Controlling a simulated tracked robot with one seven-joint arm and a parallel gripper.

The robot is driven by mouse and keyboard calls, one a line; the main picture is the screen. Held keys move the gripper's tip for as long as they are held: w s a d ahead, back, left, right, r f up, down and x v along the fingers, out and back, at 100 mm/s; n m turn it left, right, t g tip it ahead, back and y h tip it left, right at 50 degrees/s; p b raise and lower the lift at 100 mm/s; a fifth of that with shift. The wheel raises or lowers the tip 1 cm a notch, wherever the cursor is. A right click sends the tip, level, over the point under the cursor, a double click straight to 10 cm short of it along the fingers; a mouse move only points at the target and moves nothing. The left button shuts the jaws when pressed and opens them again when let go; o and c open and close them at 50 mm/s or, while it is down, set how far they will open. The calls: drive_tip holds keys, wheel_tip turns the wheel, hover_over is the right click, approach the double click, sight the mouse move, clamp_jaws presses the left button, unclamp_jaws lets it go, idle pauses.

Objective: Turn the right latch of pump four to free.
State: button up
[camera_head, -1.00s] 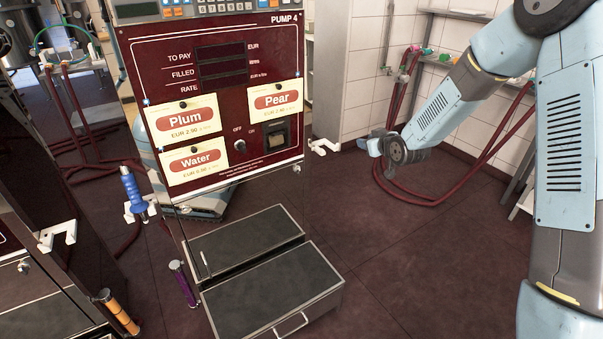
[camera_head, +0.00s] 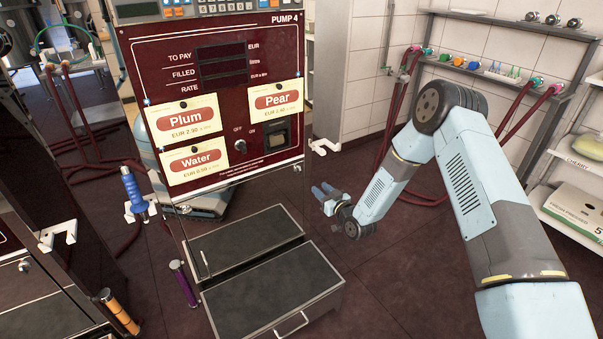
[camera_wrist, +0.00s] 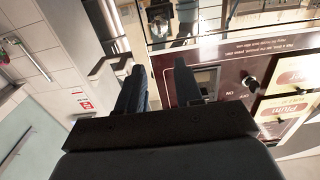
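Pump four (camera_head: 250,120) has a dark red front panel with Plum, Pear and Water price cards, an off/on knob (camera_head: 240,145) and a dark switch. A small metal fitting at the panel's lower right corner (camera_head: 297,168) looks like the right latch; its setting is too small to tell. Another small fitting (camera_head: 183,209) is at the lower left. My gripper (camera_head: 324,190) is right of the pump and lower than the panel, apart from it. In the wrist view its two fingers (camera_wrist: 159,72) are apart with nothing seen between them, and the panel (camera_wrist: 240,75) appears rotated beyond them.
A white hook bracket (camera_head: 324,146) sticks out from the pump's right side, above my gripper. Shelves (camera_head: 490,70) and red hoses are behind right. The floor right of the stool is clear.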

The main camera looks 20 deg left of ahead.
sight(300, 170)
drive_tip(key=x, duration=1.3)
drive_tip(key=shift+w+a, duration=0.15)
drive_tip(key=shift+w, duration=0.05)
drive_tip(key=shift+c, duration=0.2)
clamp_jaws()
